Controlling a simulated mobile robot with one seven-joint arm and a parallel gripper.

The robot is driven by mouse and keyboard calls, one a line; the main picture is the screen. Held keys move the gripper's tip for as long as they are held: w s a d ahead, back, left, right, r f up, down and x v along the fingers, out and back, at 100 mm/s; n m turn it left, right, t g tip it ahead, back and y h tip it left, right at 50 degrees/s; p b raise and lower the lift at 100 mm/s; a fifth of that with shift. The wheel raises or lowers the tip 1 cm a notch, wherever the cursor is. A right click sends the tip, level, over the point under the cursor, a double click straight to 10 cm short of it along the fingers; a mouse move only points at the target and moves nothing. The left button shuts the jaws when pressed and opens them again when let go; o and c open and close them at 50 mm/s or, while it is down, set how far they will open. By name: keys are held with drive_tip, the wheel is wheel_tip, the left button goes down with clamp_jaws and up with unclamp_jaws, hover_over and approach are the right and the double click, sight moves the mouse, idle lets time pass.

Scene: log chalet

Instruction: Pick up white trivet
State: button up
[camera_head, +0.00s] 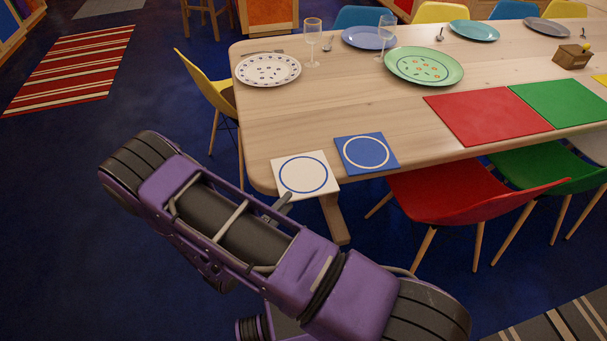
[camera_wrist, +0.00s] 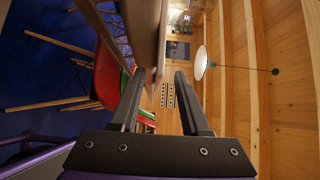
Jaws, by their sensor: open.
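The white trivet (camera_head: 303,189), a flat square tile with a blue ring, lies at the near left corner of the wooden table (camera_head: 330,110) in the head view. A matching blue trivet (camera_head: 366,153) with a white ring lies just right of it. My gripper (camera_head: 284,203) is at the trivet's near edge, mostly hidden behind my purple arm. In the wrist view my gripper (camera_wrist: 160,76) is open, its two dark fingers apart. The tabletop shows edge-on ahead, between and beyond the fingers. I cannot tell whether the trivet is between them.
A white patterned plate (camera_head: 268,69), a green plate (camera_head: 424,66) and glasses stand farther back on the table. A red placemat (camera_head: 486,118) lies to the right. A red chair (camera_head: 460,194) stands at the near side, a yellow chair (camera_head: 208,84) at the left end.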

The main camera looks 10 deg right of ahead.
sight(298, 191)
drive_tip(key=shift+x, duration=2.9)
drive_tip(key=shift+s, duration=0.1)
clamp_jaws()
